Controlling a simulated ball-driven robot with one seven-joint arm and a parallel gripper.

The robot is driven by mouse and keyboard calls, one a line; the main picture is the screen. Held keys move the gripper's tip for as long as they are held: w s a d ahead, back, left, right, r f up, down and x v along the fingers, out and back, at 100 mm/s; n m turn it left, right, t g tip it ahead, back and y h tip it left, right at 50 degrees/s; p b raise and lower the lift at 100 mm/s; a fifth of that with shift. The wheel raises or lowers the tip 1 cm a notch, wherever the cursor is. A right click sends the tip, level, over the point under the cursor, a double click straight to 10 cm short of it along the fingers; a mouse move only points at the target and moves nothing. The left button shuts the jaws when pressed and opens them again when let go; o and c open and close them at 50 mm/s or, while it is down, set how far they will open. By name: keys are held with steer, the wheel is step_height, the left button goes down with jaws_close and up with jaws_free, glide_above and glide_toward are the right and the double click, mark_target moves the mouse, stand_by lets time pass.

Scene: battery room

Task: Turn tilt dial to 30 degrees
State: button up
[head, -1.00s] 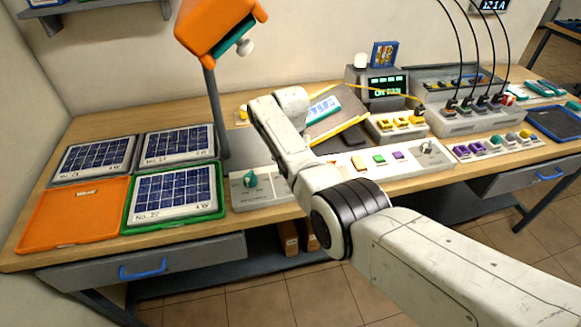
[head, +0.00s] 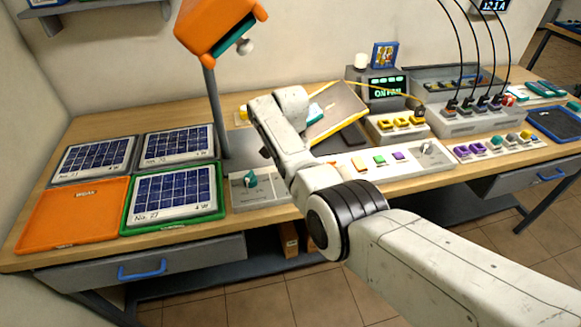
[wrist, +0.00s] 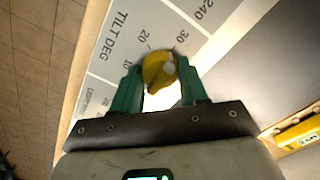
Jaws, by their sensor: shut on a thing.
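The yellow tilt dial (wrist: 155,68) sits between the two green fingers of my gripper (wrist: 158,88) in the wrist view. My gripper is shut on it. The plate around it (wrist: 118,48) reads TILT DEG, with 10, 20 and 30 printed around the dial. A paler patch shows on the dial's right side; I cannot tell which number it points at. In the head view my arm hides the dial and my fingertips. The tilting panel frame (head: 338,112), with yellow edges, stands sloped behind my wrist.
A teal dial (head: 251,179) is on the box left of my arm. Solar panels (head: 176,192) and an orange tray (head: 70,215) lie at the left. An orange lamp (head: 215,40) stands behind. Button boxes (head: 385,160) and a cabled unit (head: 480,118) fill the right.

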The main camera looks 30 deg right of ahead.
steer(key=shift+w+r, duration=0.15)
steer(key=o, duration=1.1)
steer(key=shift+c, duration=0.2)
step_height(320, 180, up, 11)
steer(key=shift+f+b, duration=0.2)
steer(key=shift+b, duration=0.2)
